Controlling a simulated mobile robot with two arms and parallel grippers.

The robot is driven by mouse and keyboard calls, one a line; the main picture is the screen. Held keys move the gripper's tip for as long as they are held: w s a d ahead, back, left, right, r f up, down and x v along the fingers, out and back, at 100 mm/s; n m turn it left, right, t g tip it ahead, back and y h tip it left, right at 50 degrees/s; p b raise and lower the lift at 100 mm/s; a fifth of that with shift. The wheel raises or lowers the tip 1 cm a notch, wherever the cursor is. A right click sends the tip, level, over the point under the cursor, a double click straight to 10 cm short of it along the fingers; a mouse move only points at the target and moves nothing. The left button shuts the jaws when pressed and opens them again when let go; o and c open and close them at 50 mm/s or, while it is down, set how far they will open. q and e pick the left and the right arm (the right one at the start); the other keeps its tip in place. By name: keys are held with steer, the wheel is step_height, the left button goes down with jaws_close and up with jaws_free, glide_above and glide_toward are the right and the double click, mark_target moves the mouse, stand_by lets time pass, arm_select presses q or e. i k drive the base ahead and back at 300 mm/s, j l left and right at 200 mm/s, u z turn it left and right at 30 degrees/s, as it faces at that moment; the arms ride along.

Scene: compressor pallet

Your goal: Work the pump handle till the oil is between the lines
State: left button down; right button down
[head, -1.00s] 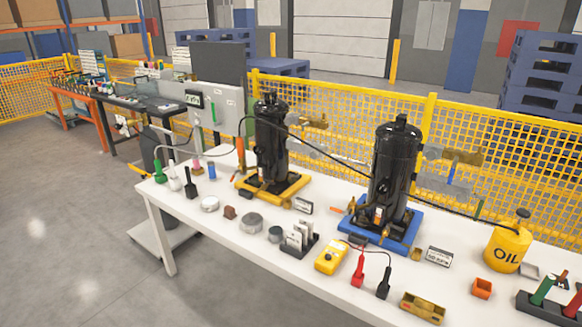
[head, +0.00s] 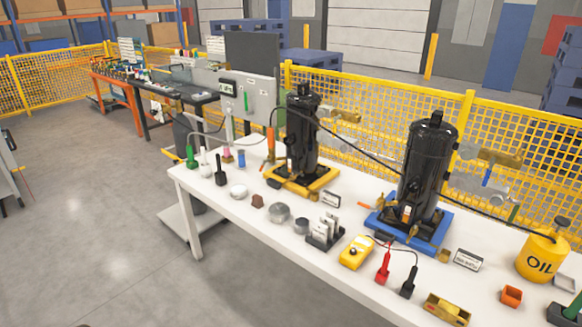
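A yellow oil can (head: 541,256) marked OIL, with a dark knob on top, stands at the right end of the white table (head: 290,246). One black compressor (head: 425,167) stands on a blue base (head: 440,232) at the right. Another black compressor (head: 301,133) stands on a yellow base (head: 322,178) left of it. The oil level and its lines are too small to make out. Neither of my grippers shows in the head view.
A yellow meter (head: 356,252) with red and black probes, an orange cup (head: 511,296), a brass block (head: 447,309) and several small parts lie along the front of the table. A yellow mesh fence (head: 500,130) stands behind. The floor at the left is open.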

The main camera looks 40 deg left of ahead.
mark_target(561, 221)
steer(key=i+l+u, duration=0.1)
steer(key=i, duration=0.3)
steer(key=i+l+u, duration=0.15)
steer(key=i, duration=0.25)
steer(key=i+l+u, duration=0.1)
steer(key=i, duration=0.25)
steer(key=l, duration=0.05)
